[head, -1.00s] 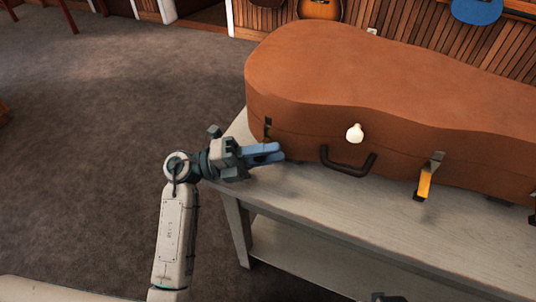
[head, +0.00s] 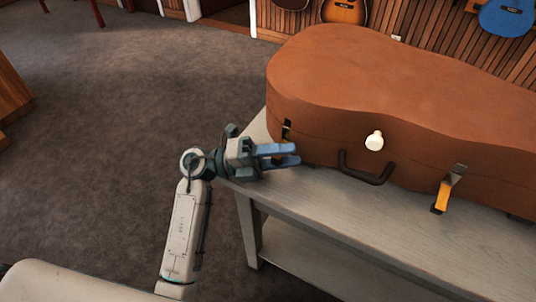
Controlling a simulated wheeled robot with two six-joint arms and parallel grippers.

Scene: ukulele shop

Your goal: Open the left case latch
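The brown ukulele case (head: 390,85) lies closed on a grey bench. Its left latch (head: 286,129) is a small dark fitting at the left end of the front side. My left gripper (head: 298,155) is just below and right of this latch, in front of the case, with its two blue fingers slightly apart and nothing seen between them. I cannot tell whether a finger touches the case. Another latch (head: 449,188), with an orange tab hanging out, is farther right. My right gripper is not in view.
A dark handle (head: 367,167) and a cream knob (head: 375,140) are on the case front. The grey bench (head: 400,222) has a clear strip before the case. Carpet (head: 110,150) is open at left. Instruments, including a blue one (head: 507,17), hang on the slatted wall.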

